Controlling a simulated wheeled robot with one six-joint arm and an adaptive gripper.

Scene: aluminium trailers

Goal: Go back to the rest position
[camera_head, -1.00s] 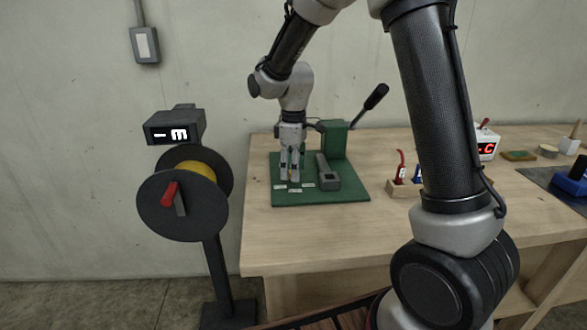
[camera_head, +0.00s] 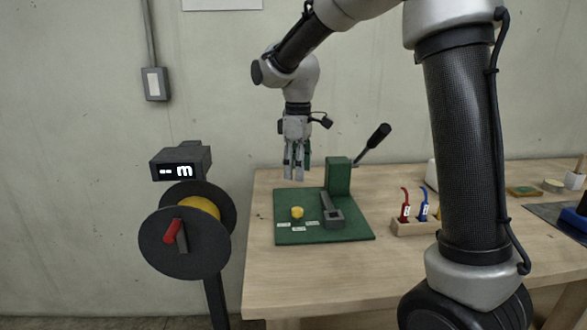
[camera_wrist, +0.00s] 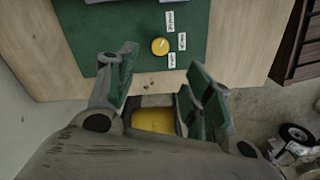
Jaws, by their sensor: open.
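My gripper (camera_head: 295,175) is open and empty. In the head view it hangs with its fingers down, above the back left part of a green board (camera_head: 350,235) on the wooden table. In the wrist view my gripper (camera_wrist: 160,85) has its fingers spread apart. A small yellow round piece (camera_head: 297,213) sits on the board near some white labels, clear of the fingers. It also shows in the wrist view (camera_wrist: 160,46). Whether anything lies directly under the fingertips is hard to tell.
A green block with a black-handled lever (camera_head: 372,143) rises at the board's back right. A reel (camera_head: 185,243) with yellow wire and a small display (camera_head: 180,164) stand left of the table. A wooden holder (camera_head: 412,228) with red and blue pieces lies to the right. The wall is behind.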

